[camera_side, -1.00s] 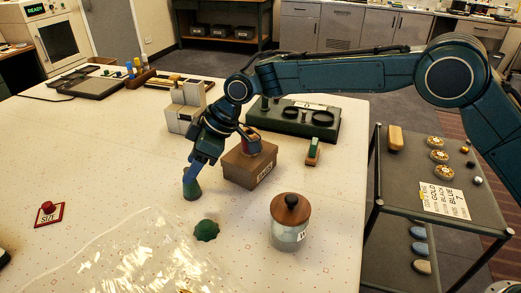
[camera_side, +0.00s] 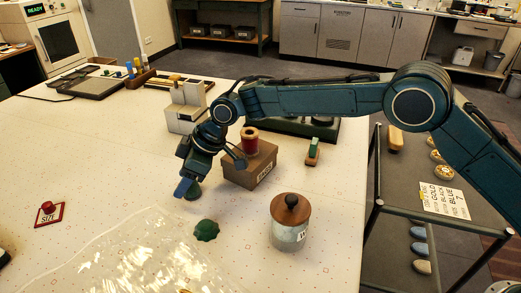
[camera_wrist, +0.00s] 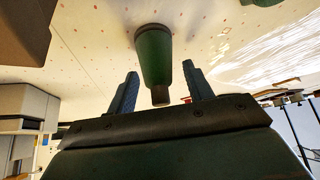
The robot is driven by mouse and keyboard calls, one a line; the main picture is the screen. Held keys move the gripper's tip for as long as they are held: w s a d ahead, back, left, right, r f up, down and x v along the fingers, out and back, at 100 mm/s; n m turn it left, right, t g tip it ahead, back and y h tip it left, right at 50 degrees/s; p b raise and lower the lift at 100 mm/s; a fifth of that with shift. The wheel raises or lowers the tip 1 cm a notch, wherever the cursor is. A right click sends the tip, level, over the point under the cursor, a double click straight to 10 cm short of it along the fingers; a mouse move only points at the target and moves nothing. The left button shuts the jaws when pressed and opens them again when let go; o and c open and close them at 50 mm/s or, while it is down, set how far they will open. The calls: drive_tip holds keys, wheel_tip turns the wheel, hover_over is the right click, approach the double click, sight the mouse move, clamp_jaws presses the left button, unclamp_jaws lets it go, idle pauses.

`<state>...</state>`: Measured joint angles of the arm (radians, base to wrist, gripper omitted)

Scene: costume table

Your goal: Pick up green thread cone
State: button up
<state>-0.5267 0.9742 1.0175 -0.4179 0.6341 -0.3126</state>
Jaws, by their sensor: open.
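The green thread cone (camera_side: 194,192) stands on the white table in the side view, partly hidden behind my gripper (camera_side: 184,189). In the wrist view the green cone (camera_wrist: 154,58) shows between and beyond the two blue fingers of my gripper (camera_wrist: 161,86). The fingers are apart, with one on each side of the cone's narrow end, and a gap shows between cone and fingers. The cone's narrow tip points toward the palm. I cannot tell from these views whether a finger touches it.
A brown box (camera_side: 248,167) with a red spool (camera_side: 250,143) on top stands just right of my gripper. A dark green lump (camera_side: 206,230) and a wooden-lidded jar (camera_side: 290,225) stand nearer. Grey blocks (camera_side: 186,108) stand behind. The table at left is mostly clear.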

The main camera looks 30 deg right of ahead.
idle(0.3)
drive_tip(key=c, duration=1)
drive_tip(key=shift+r, duration=0.1)
drive_tip(key=shift+r, duration=4.95)
